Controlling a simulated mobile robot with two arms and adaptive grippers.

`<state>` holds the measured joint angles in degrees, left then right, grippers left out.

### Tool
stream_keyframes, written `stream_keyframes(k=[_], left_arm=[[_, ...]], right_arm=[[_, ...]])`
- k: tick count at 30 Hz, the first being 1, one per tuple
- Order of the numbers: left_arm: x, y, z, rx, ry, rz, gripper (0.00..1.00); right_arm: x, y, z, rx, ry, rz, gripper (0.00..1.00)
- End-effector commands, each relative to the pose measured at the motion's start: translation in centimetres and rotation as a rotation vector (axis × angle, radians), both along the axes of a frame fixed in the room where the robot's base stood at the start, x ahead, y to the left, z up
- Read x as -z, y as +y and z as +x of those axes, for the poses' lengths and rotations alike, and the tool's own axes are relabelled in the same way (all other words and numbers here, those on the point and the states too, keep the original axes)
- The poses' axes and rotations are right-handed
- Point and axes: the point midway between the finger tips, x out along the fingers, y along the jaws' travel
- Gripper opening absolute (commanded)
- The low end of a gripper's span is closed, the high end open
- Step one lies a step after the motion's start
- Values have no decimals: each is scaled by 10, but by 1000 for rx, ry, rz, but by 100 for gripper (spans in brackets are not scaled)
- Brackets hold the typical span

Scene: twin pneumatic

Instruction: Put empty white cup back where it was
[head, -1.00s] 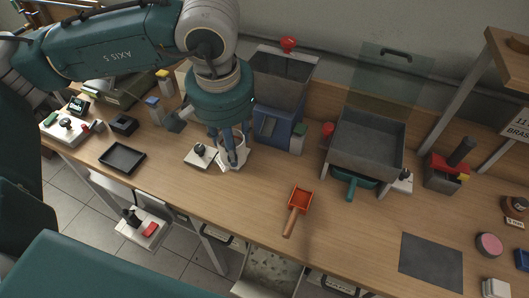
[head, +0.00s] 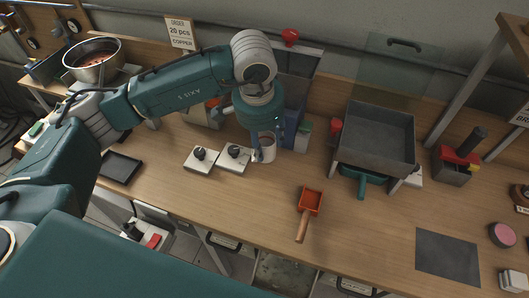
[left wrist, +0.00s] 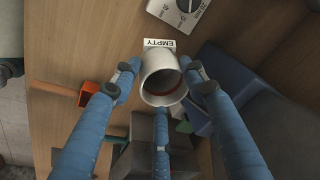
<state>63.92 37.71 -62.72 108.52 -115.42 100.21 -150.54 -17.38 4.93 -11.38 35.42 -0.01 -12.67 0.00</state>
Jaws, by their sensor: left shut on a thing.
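The white cup (head: 268,145) is in my left gripper (head: 262,150), just right of two white dial units in the head view. In the left wrist view the cup (left wrist: 158,72) sits between the blue fingers (left wrist: 160,85), with its open mouth toward the camera. Its visible inside has no contents, only a reddish band. A small card reading EMPTY (left wrist: 160,43) lies beside the cup's base in that view. Whether the base touches the table is unclear. My right gripper is not in view.
The dial units, left (head: 201,159) and right (head: 234,158), stand close to the cup. Behind it are a blue-based hopper (head: 291,120) and a green-topped block (head: 303,135). An orange scoop (head: 309,202) lies to the right front. Table between scoop and dial units is clear.

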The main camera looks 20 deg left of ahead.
Motion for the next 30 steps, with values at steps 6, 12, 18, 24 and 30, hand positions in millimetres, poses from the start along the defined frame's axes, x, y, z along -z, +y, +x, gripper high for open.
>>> stream_keyframes(k=[6,12,18,24,30], left_arm=[[24,0,0,1,-1,0,0],[44,0,-1,-1,4,0,0],[63,0,0,1,-2,-1,0],[64,0,0,1,-2,0,0],[66,0,0,0,-1,0,53]], right_arm=[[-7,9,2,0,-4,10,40],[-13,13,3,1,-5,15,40],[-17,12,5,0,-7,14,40],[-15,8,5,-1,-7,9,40],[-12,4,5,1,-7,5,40]])
